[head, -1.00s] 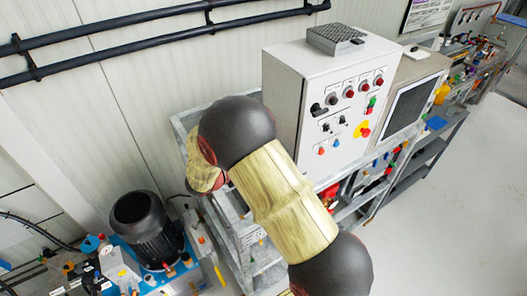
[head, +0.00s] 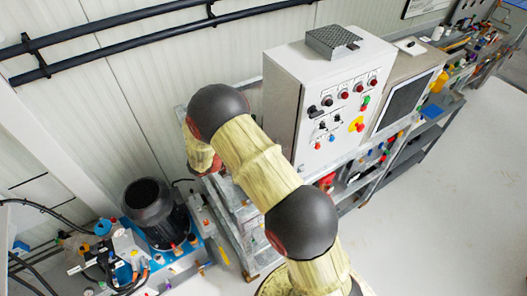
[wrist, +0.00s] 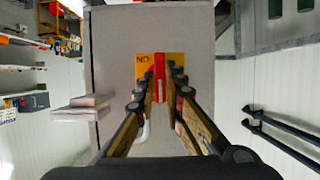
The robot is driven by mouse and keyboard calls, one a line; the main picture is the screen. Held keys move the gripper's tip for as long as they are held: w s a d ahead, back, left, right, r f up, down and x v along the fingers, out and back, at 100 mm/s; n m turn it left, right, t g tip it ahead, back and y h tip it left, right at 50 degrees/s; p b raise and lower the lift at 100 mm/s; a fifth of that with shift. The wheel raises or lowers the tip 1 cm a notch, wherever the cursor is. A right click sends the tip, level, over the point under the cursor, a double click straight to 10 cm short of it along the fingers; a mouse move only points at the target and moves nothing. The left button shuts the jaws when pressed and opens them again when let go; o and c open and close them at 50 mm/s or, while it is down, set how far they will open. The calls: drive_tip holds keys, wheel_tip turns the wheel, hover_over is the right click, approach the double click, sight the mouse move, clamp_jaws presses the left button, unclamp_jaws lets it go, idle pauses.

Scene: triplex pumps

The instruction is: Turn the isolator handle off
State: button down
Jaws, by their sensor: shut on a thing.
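The isolator handle (wrist: 159,78) is a red upright bar on a yellow plate (wrist: 144,69) in the wrist view. The plate is fixed on the face of a grey box (wrist: 115,75), and the letters "NO" show at its left. My gripper (wrist: 160,76) is shut on the red handle, with one dark-tipped finger at each side of it. The fingers partly hide the plate and the handle's lower end. In the head view my gripper and the isolator handle are not in sight.
The head view shows a grey control cabinet (head: 345,110) with lamps and knobs, beside a screen unit (head: 407,100). A dark motor (head: 150,210) stands at lower left. Black pipes (head: 130,38) run along the wall. Open floor (head: 460,210) lies at right. In the wrist view, a pale block (wrist: 82,108) juts out beside the box.

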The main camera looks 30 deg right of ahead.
idle(0.3)
drive_tip(key=c, duration=1.9)
unclamp_jaws()
drive_tip(key=v, duration=1.2)
drive_tip(key=shift+a+f, duration=0.1)
